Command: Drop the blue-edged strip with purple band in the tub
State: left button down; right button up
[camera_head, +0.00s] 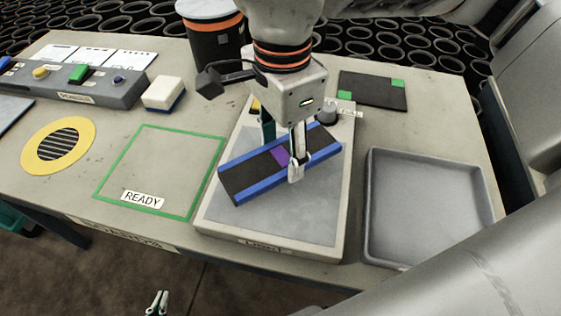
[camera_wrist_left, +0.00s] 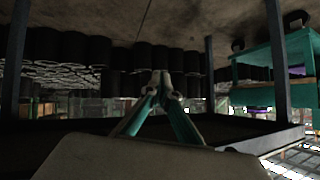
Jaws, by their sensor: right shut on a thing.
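The strip (camera_head: 248,177) is dark with blue long edges and a purple band (camera_head: 280,156) near its middle. It lies slantwise over the pale framed plate (camera_head: 285,225); I cannot tell whether it touches the plate. My right gripper (camera_head: 282,165) points down and is shut on the strip around its middle, next to the purple band. An open, shallow grey tub (camera_head: 430,210) stands empty at the right. My left gripper (camera_head: 157,302) is low at the bottom edge, off the table. In the left wrist view its fingertips (camera_wrist_left: 163,84) meet with nothing between them.
A green-outlined READY square (camera_head: 160,165) is empty. Left are a yellow ring with a grille (camera_head: 58,145), a button panel (camera_head: 75,85) and a white-and-blue block (camera_head: 163,93). A black can with an orange band (camera_head: 215,45) and a dark mat (camera_head: 372,91) lie behind.

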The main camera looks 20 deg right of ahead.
aim_at(282, 156)
notch_tip(282, 156, down, 4)
jog(key=shift+f+b, duration=0.15)
jog(key=shift+b, duration=0.25)
jog(key=o, duration=0.9)
